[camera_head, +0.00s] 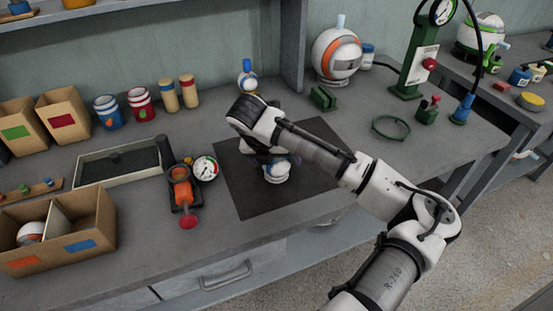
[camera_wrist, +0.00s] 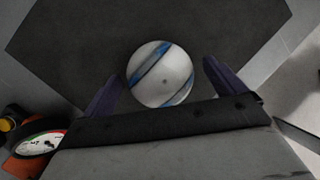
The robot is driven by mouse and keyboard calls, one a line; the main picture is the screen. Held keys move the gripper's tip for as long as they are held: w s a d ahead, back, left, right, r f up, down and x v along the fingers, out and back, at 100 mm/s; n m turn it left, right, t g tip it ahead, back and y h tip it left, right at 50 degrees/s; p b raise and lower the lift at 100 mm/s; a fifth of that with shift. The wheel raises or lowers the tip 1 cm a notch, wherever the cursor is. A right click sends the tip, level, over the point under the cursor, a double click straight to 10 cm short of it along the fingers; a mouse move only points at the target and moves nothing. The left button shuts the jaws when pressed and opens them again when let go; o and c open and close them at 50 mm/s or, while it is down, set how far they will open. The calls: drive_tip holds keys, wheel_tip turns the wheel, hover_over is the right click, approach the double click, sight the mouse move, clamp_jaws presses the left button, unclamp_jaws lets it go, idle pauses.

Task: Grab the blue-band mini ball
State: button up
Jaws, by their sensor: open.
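The blue-band mini ball (camera_wrist: 160,74) is white with blue stripes and sits on the dark mat (camera_wrist: 60,50) in the wrist view. It also shows in the head view (camera_head: 277,173), partly hidden under my wrist. My gripper (camera_wrist: 164,70) is open above the mat, with one dark finger to the left of the ball and one to the right. A gap shows on each side, wider on the right. In the head view my gripper (camera_head: 278,160) is over the ball and mostly hidden by my own arm.
An orange pump with a gauge (camera_head: 183,186) stands left of the mat (camera_head: 240,195). A divided cardboard box (camera_head: 95,215) with a white ball (camera_head: 31,233) is at the left. A green press (camera_head: 418,65) and a large orange-striped ball (camera_head: 336,53) stand behind. The mat's front is clear.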

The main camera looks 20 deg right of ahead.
drive_tip(key=shift+x, duration=1.2)
drive_tip(key=c, duration=1)
drive_tip(key=shift+r, duration=0.2)
